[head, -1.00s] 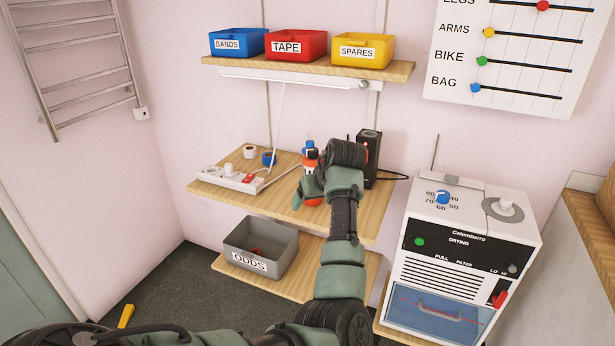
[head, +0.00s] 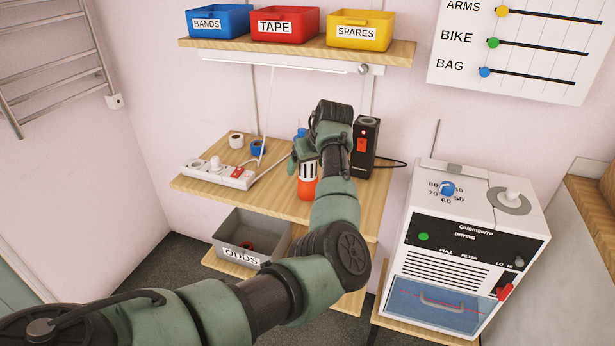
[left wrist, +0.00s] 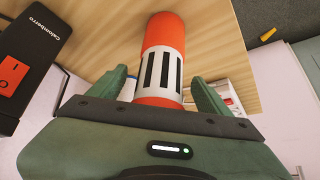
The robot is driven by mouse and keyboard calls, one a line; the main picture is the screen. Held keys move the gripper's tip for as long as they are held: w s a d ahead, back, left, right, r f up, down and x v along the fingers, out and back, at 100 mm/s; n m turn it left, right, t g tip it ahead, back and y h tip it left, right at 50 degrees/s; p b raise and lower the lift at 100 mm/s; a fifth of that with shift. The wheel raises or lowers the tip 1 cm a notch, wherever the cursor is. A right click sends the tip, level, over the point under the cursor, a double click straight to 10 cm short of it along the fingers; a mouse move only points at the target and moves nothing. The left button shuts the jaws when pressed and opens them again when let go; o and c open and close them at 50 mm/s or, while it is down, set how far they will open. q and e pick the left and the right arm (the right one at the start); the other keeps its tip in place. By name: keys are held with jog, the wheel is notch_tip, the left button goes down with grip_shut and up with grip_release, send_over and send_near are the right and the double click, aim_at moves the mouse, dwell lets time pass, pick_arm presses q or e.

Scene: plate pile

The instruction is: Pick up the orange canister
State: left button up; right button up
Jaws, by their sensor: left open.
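The orange canister (head: 307,187) stands on the middle wooden shelf, with a white band carrying black stripes. My left gripper (left wrist: 161,85) is open, one finger on each side of the canister, with gaps showing. In the head view the left gripper (head: 301,152) is at the canister. My right gripper is not in view.
A black box with a red switch (head: 366,147) stands just right of my wrist. A power strip (head: 218,173) and tape rolls (head: 257,147) lie to the left. The grey ODDS bin (head: 225,232) sits below. The shelf front is clear.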

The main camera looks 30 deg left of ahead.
pick_arm(q)
jog(key=shift+w+f, duration=0.1)
jog(key=shift+f, duration=0.05)
grip_shut()
jog(key=shift+a, duration=0.1)
jog(key=shift+r, duration=0.25)
